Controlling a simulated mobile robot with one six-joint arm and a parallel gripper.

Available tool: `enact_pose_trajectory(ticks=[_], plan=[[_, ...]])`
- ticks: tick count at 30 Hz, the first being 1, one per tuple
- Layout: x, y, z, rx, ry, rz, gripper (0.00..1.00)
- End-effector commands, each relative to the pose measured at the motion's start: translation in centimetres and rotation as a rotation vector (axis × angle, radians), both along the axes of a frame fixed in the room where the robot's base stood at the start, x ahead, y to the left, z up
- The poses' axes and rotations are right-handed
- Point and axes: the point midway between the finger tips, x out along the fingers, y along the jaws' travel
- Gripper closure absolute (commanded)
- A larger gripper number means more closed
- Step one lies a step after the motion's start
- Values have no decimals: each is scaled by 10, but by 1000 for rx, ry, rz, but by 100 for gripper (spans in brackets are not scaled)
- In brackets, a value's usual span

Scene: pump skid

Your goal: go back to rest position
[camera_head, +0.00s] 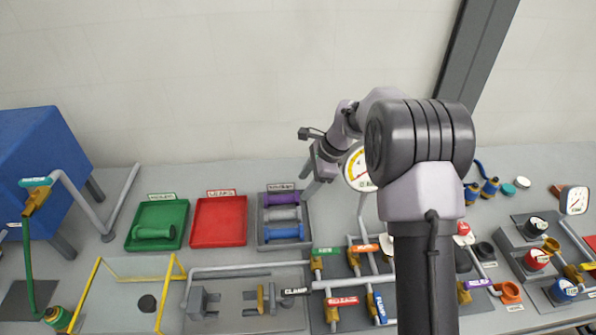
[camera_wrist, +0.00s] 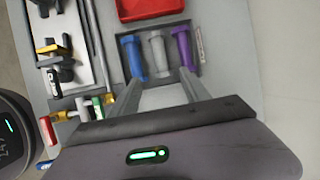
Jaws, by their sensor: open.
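My gripper (camera_head: 312,188) is raised above the bench at the right side of the grey tray (camera_head: 266,240), with its fingers pointing down. In the wrist view my gripper (camera_wrist: 163,86) has its two fingers spread apart, with nothing held between them. The grey tray beyond the fingertips holds a purple handle-shaped piece (camera_wrist: 185,50), a grey one (camera_wrist: 158,54) and a blue one (camera_wrist: 133,56), side by side. My arm spans the right half of the head view and hides part of the bench.
A red tray (camera_head: 219,222) is empty, and a green tray (camera_head: 143,212) holds a green piece (camera_head: 153,231). Pipes and coloured valves crowd the front, with a yellow frame (camera_head: 125,281) at left. A gauge (camera_head: 357,170) stands close to my gripper. A blue tank (camera_head: 38,150) is far left.

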Motion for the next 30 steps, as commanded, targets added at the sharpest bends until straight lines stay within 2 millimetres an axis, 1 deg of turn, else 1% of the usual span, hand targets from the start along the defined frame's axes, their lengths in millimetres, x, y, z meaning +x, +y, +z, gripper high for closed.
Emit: enact_pose_trajectory(ticks=[3,5,7,8,9,11,12,14,15,16,17,18,19,21,24,27,30], plan=[[-1,0,2,-2,-4,4,45],[-6,-1,12,-11,-24,27,45],[-22,-1,37,-39,-76,91,45],[-33,-1,51,-57,-106,131,45],[-51,-2,71,-85,-152,191,45],[-84,-3,96,-133,-220,289,45],[-108,-4,110,-166,-265,354,45],[-145,-6,126,-219,-329,449,45],[-171,-7,133,-254,-372,512,45],[-190,-8,136,-282,-403,560,45],[-210,-9,138,-311,-434,607,45],[-235,-11,137,-350,-471,669,45],[-253,-12,135,-378,-498,714,45],[-291,-15,126,-439,-552,808,45],[-328,-19,111,-511,-606,910,45],[-348,-21,100,-552,-634,968,45],[-354,-22,96,-566,-642,990,45]])
